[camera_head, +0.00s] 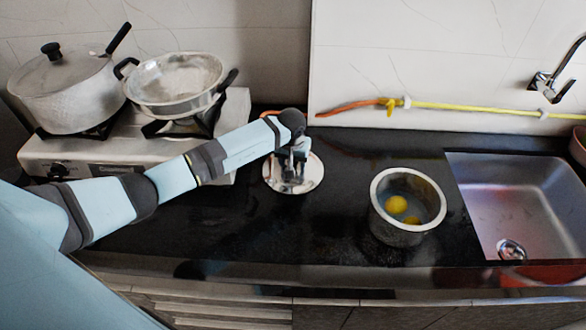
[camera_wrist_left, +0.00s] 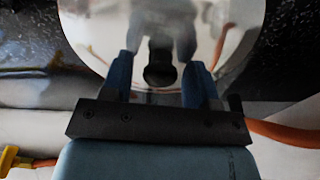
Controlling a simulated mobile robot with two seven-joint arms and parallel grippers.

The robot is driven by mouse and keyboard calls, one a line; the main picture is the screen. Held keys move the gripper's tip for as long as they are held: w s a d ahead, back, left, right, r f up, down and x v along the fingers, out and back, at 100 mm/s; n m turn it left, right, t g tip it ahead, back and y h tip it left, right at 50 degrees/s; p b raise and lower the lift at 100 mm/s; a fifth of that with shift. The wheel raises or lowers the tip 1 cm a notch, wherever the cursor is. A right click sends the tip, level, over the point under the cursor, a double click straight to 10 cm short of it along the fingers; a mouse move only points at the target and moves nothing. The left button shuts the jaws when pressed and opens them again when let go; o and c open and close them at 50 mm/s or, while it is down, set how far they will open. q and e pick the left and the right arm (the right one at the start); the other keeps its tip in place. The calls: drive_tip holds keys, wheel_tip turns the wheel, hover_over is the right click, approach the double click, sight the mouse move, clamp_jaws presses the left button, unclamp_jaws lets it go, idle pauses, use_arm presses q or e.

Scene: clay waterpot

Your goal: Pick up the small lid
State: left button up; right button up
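The small lid (camera_head: 312,177) is a shiny round metal disc lying on the black counter. My left gripper (camera_head: 292,187) reaches down over it from above. In the left wrist view the lid (camera_wrist_left: 88,28) fills the upper middle, with a dark knob (camera_wrist_left: 159,76) near its edge in the picture. The two blue fingers of the left gripper (camera_wrist_left: 160,66) are apart, one on each side of the knob, with a gap visible on both sides. The fingers reflect in the lid. The gripper hides part of the lid in the head view. My right gripper is not in view.
A metal pot (camera_head: 386,226) with yellow round things inside stands right of the lid. A sink (camera_head: 530,185) lies further right. A stove (camera_head: 75,160) at the left bears a lidded pot (camera_head: 70,95) and a pan (camera_head: 172,82). A yellow-orange hose (camera_head: 440,105) runs along the wall.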

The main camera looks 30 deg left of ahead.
use_arm(q)
drive_tip(key=c, duration=0.8)
drive_tip(key=shift+r, duration=0.1)
